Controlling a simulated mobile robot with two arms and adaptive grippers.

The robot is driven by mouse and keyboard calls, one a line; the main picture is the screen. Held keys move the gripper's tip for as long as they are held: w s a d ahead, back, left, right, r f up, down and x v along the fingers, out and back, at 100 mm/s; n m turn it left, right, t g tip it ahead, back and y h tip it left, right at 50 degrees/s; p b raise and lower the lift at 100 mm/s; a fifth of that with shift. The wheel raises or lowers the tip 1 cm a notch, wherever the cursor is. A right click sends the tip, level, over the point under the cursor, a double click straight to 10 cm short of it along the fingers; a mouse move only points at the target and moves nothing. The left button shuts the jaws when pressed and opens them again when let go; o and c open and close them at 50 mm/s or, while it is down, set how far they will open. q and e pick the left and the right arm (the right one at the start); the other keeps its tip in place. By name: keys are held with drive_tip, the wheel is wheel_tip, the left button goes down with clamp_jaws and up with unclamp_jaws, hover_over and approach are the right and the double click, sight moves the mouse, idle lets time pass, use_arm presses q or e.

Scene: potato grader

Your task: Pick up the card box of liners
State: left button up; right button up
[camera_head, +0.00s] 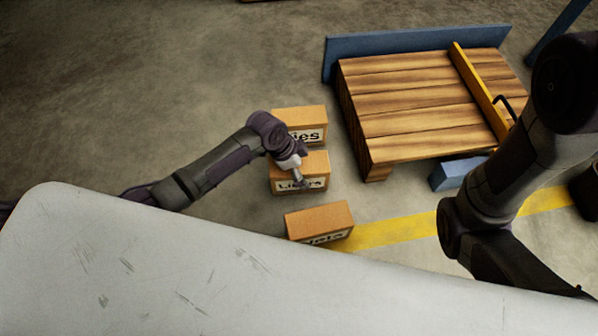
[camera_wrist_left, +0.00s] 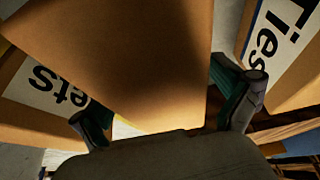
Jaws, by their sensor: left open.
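Three cardboard boxes stand in a row on the floor in the head view. The middle one, the card box of liners (camera_head: 317,161), has a white label starting "Li"; my left gripper hides part of it. It also fills the upper middle of the left wrist view (camera_wrist_left: 130,50). My left gripper (camera_head: 301,184) is open at this box's label side. In the left wrist view its two fingers (camera_wrist_left: 165,110) are apart, with the box between and beyond them; contact cannot be told. My right arm shows at the right, but its gripper is out of view.
The box labelled "ies" (camera_head: 299,116) stands just behind, and another box (camera_head: 319,217), label ending "ets", stands in front. A wooden slatted platform (camera_head: 410,105) with a yellow bar (camera_head: 477,90) is to the right. Open floor lies left.

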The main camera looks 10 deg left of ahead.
use_arm(q)
drive_tip(key=shift+f, duration=0.1)
drive_tip(key=c, duration=1.5)
drive_tip(key=shift+o, duration=0.2)
